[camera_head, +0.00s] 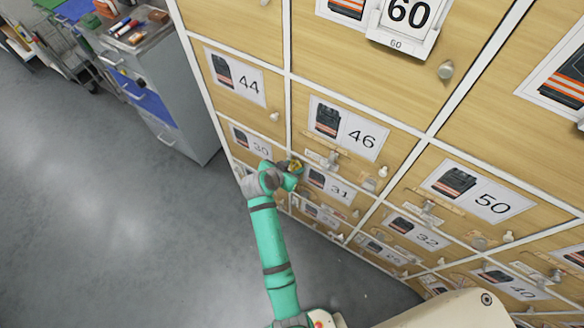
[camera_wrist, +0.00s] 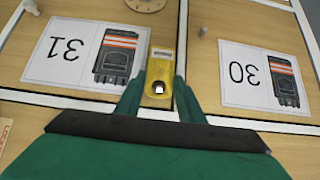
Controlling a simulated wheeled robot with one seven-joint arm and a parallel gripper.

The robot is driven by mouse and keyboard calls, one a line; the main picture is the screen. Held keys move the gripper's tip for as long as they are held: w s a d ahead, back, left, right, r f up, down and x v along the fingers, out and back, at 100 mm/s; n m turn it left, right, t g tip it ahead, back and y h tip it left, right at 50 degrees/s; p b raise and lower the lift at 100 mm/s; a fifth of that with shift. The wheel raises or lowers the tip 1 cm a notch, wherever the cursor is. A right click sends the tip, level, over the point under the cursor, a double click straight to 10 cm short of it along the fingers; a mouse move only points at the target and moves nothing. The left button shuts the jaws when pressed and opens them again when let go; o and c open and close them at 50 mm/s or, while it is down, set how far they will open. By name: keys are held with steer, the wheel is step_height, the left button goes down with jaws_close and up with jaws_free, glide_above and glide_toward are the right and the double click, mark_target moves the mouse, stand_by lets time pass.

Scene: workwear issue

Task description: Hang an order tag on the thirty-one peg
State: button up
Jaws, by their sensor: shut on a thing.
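My gripper (camera_head: 290,172) is shut on a small yellow tag (camera_wrist: 160,78) with a dark hole and a pale strip at one end. The tag also shows as a yellow patch in the head view (camera_head: 296,165). The gripper is in front of the cabinet, just left of the card marked 31 (camera_head: 329,186). In the wrist view the 31 card (camera_wrist: 85,54) appears upside down, left of the tag, and the 30 card (camera_wrist: 262,74) is to its right. I cannot tell which small fitting is the thirty-one peg, nor whether the tag touches the door.
The wooden cabinet has several numbered doors with knobs and small protruding fittings, such as the 46 card (camera_head: 348,128) above. A grey drawer unit (camera_head: 178,110) with tools on top stands at the left. The grey floor (camera_head: 110,240) there is clear.

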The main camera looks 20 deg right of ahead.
steer(key=o, duration=1.1)
steer(key=v, duration=1.1)
steer(key=shift+f, duration=0.15)
